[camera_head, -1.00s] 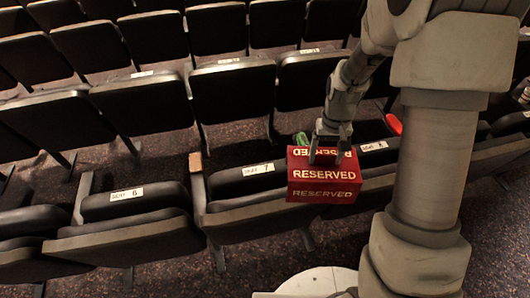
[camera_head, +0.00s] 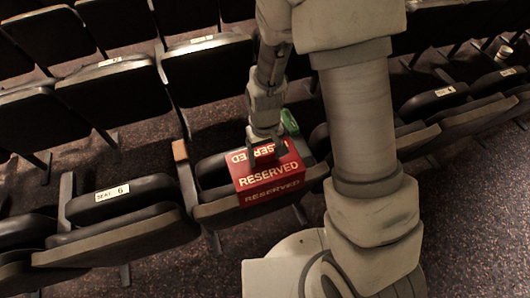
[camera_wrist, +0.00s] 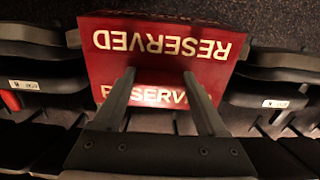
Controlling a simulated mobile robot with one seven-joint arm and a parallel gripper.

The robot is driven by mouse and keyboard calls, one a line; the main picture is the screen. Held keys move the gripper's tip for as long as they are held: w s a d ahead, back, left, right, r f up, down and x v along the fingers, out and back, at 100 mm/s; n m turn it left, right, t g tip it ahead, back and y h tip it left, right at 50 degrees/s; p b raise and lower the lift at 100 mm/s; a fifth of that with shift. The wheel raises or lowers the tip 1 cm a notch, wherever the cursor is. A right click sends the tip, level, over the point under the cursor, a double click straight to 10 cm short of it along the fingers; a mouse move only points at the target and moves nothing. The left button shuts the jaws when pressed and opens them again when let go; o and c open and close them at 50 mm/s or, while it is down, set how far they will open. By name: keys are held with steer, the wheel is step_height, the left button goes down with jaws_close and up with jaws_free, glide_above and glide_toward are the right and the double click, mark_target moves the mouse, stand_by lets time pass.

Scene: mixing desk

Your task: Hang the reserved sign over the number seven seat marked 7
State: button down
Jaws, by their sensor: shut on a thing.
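The red reserved sign (camera_head: 270,184) is a folded tent shape with white lettering. My gripper (camera_head: 265,150) is shut on its top, and in the wrist view the fingers (camera_wrist: 158,75) grip the sign (camera_wrist: 165,38). The number seven seat (camera_head: 212,173) is right of seat 6 in the head view. The sign is over or just in front of its right and middle part and hides its label. I cannot tell whether the sign straddles or touches the backrest.
Seat 6 (camera_head: 122,192) is to the left, with a wooden-ended armrest (camera_head: 180,151) between. A green object (camera_head: 289,122) lies behind the sign. A red object (camera_wrist: 11,100) shows in the wrist view. A cup (camera_head: 503,52) stands far right. My arm hides seats to the right.

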step_height(320, 180, down, 14)
steer(key=b, duration=1.1)
jaws_free()
steer(key=shift+r, duration=0.1)
step_height(320, 180, up, 17)
steer(key=shift+r+p, duration=0.2)
steer(key=shift+p, duration=1.05)
steer(key=shift+r, duration=0.1)
